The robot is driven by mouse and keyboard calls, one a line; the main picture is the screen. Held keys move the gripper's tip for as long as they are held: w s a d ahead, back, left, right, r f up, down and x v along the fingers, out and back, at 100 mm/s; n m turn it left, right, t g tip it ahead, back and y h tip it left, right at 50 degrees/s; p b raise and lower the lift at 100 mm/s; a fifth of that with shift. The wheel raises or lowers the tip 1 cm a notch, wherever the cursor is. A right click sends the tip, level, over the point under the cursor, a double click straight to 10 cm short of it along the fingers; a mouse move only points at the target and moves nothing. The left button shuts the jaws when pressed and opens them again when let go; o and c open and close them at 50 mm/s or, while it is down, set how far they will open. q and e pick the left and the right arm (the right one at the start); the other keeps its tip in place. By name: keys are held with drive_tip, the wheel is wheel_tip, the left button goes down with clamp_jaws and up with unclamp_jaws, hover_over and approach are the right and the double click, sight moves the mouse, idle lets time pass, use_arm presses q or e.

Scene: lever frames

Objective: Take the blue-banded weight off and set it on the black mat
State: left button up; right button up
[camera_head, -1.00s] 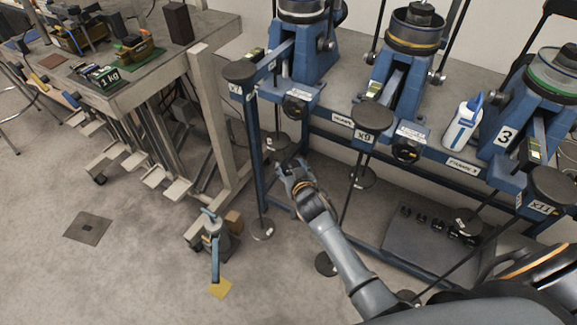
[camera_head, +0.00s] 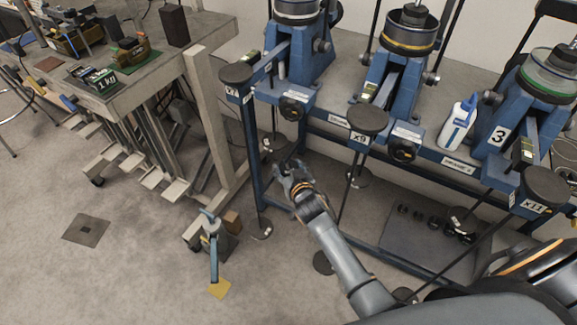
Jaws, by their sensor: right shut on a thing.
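My right gripper (camera_head: 285,172) reaches in from the lower right, low under the bench at the first frame. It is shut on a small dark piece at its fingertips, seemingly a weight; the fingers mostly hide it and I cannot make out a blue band. A hanger with a dark disc (camera_head: 273,143) is just behind and above the gripper. My left gripper is not in view.
Blue rails and legs of the bench (camera_head: 254,150) stand close around the gripper. Thin hanger rods and a disc (camera_head: 358,178) are between it and the mat. A blue-handled device (camera_head: 212,240) stands on the floor at left. A white bottle (camera_head: 458,124) is on the bench.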

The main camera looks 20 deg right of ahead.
drive_tip(key=s+p, duration=0.2)
drive_tip(key=s, duration=0.4)
drive_tip(key=shift+a, duration=0.3)
idle(0.5)
drive_tip(key=shift+r, duration=0.1)
